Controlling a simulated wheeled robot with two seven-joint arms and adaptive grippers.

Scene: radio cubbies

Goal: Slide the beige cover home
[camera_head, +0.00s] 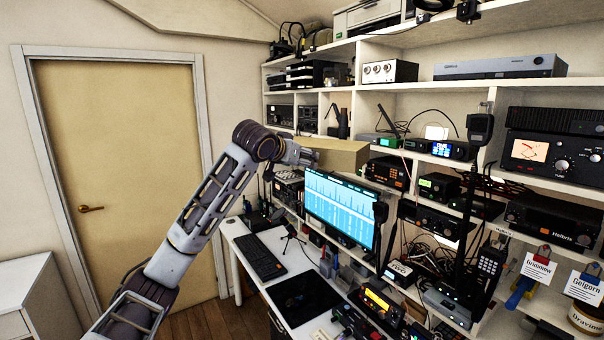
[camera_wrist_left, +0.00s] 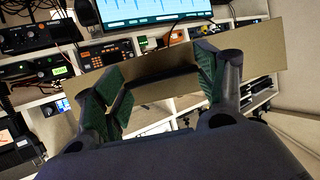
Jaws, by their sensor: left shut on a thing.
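The beige cover (camera_head: 345,157) is a flat-sided tan panel at the middle shelves, above the monitor. My left gripper (camera_head: 303,155) reaches it from the left and is shut on it. In the left wrist view the cover (camera_wrist_left: 255,50) runs as a long tilted panel past both fingers. The green-padded fingers of the left gripper (camera_wrist_left: 160,82) stand wide apart, with a dark strip of the cover between them. The cubby opening that the cover fits cannot be made out. My right gripper is not in view.
A lit monitor (camera_head: 340,209) stands just below the cover. Radios crowd the shelves, including an orange-button radio (camera_head: 387,173) right of the cover. A dark antenna (camera_head: 338,124) stands above it.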

